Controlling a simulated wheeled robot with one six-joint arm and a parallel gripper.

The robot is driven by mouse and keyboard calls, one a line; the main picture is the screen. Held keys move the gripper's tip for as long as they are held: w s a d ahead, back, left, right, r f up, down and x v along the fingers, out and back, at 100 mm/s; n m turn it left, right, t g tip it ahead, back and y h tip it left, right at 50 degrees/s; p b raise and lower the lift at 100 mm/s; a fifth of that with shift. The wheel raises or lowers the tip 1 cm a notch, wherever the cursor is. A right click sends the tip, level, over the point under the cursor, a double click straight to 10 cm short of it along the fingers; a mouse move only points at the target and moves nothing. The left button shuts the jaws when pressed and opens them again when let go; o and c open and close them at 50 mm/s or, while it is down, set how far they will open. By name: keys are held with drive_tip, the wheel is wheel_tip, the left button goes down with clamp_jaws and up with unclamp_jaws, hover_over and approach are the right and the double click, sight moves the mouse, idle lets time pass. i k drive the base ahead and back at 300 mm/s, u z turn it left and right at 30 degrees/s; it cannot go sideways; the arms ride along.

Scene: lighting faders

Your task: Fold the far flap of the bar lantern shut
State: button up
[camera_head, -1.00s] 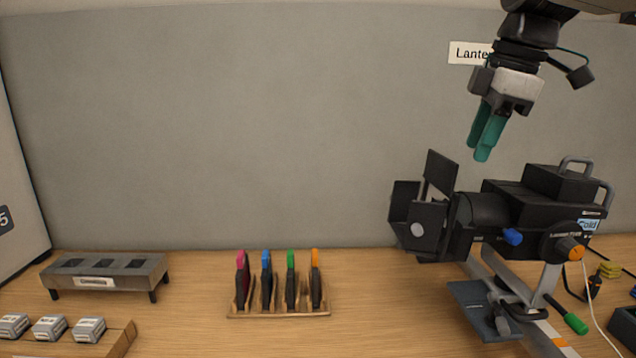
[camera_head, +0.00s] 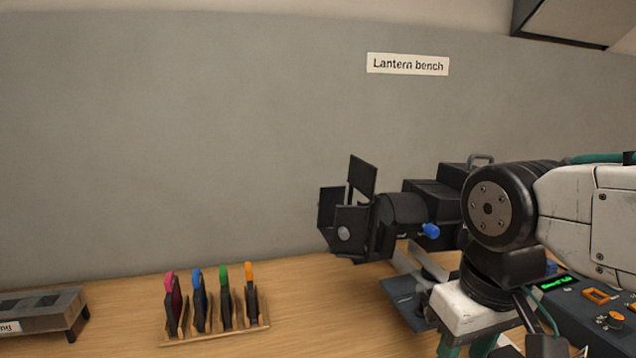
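The bar lantern (camera_head: 404,208) is black and stands on a stand at the right of the bench. Its several black flaps spread from the front end, which points left. One flap stands up at the top (camera_head: 362,177), one is at the far left side (camera_head: 328,207), and a nearer one (camera_head: 351,228) carries a pale round disc. My gripper (camera_head: 468,348) hangs low at the right, in front of the lantern's stand and apart from the flaps. Only the upper part of its teal fingers shows at the bottom edge, so their opening is hidden. My arm covers the lantern's rear.
A wooden rack (camera_head: 216,332) with several coloured-handled tools stands left of the lantern. A grey metal stand (camera_head: 42,314) is at the far left. A blue control panel (camera_head: 590,310) is at the right. Bench between rack and lantern is clear.

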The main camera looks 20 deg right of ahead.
sight(330, 197)
drive_tip(key=k, duration=0.5)
drive_tip(key=u, duration=2.95)
drive_tip(key=k, duration=1.7)
drive_tip(key=z, duration=1.95)
